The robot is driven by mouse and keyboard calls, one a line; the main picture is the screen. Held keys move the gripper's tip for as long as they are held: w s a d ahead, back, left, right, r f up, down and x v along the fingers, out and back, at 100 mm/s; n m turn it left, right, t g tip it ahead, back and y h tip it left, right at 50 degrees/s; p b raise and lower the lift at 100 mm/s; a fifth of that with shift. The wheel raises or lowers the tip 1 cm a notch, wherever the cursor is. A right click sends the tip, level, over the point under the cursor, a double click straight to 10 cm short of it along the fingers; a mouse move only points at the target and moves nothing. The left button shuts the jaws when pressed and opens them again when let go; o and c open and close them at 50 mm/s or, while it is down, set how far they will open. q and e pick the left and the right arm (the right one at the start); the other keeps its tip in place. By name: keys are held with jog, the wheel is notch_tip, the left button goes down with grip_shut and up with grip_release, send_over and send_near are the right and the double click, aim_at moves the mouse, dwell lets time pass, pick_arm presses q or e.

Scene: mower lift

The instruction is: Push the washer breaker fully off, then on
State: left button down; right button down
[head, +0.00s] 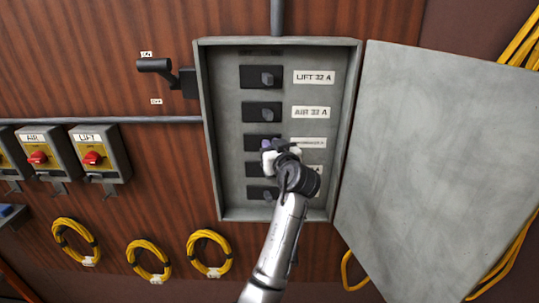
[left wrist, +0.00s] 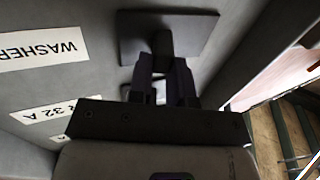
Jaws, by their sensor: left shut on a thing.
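The washer breaker (head: 253,142) is the third dark breaker from the top in the open grey panel box. Its label is partly covered by my gripper in the head view. In the left wrist view the WASHER label (left wrist: 40,48) reads clearly beside the breaker's dark plate (left wrist: 195,30). My left gripper (head: 270,147) is at this breaker. Its two fingers (left wrist: 161,78) are closed around the breaker's short dark handle (left wrist: 161,42). The handle's exact position is partly hidden by the fingers. My right gripper is not in view.
The lift breaker (head: 262,78) and air breaker (head: 262,112) are above, with more breakers below, close to my wrist. The open panel door (head: 430,160) stands to the right. A lever handle (head: 155,66) sticks out left of the box.

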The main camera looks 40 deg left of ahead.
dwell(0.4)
pick_arm(q)
jog(key=c, duration=1)
grip_release()
jog(key=shift+c, duration=0.2)
jog(key=b+v, duration=0.3)
jog(key=v, duration=1)
jog(key=shift+d, duration=0.4)
jog(key=shift+s, duration=0.1)
